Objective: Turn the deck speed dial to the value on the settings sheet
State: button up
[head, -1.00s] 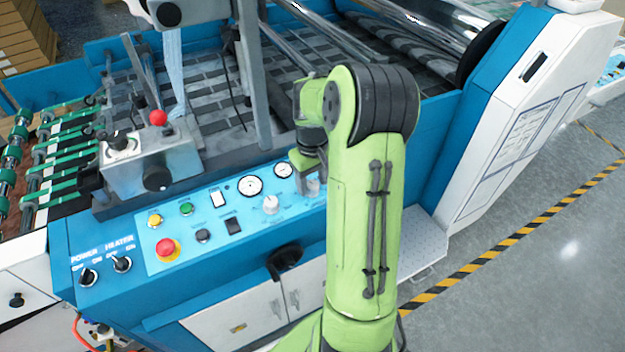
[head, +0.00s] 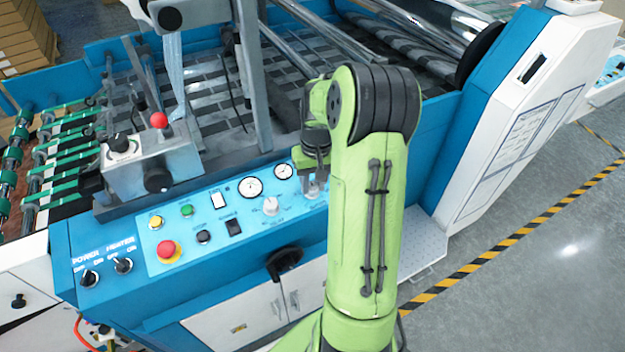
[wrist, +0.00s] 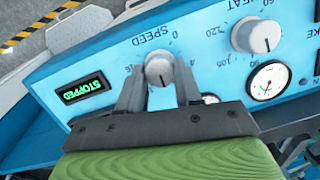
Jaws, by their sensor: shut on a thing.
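The speed dial (wrist: 158,70) is a pale grey round knob on the blue panel, under the upside-down word SPEED in the wrist view. My gripper (wrist: 159,80) has one finger on each side of it and is shut on it. A small dark mark on the knob points down in the wrist view; I cannot tell its exact value. In the head view my gripper (head: 313,178) is over the right end of the panel, and the dial is largely hidden. A printed sheet (head: 522,138) is on the white side cabinet, too small to read.
The heat dial (wrist: 256,35) and a round gauge (wrist: 268,80) are close by on the right in the wrist view. A small display (wrist: 83,90) reads STOPPED. A red button (head: 168,249) and a black handle (head: 284,262) stick out of the machine's front.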

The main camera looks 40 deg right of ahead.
jog(key=shift+m, duration=1.3)
jog(key=shift+d+t+y, duration=0.1)
jog(key=shift+t+y, duration=0.2)
jog(key=o, duration=1)
jog(key=shift+o, duration=0.2)
notch_tip(320, 180, up, 16)
jog(key=s+d+p, duration=0.1)
jog(key=p, duration=0.2)
jog(key=shift+d+p, duration=0.25)
jog(key=shift+p, duration=0.15)
jog(key=shift+f, duration=0.1)
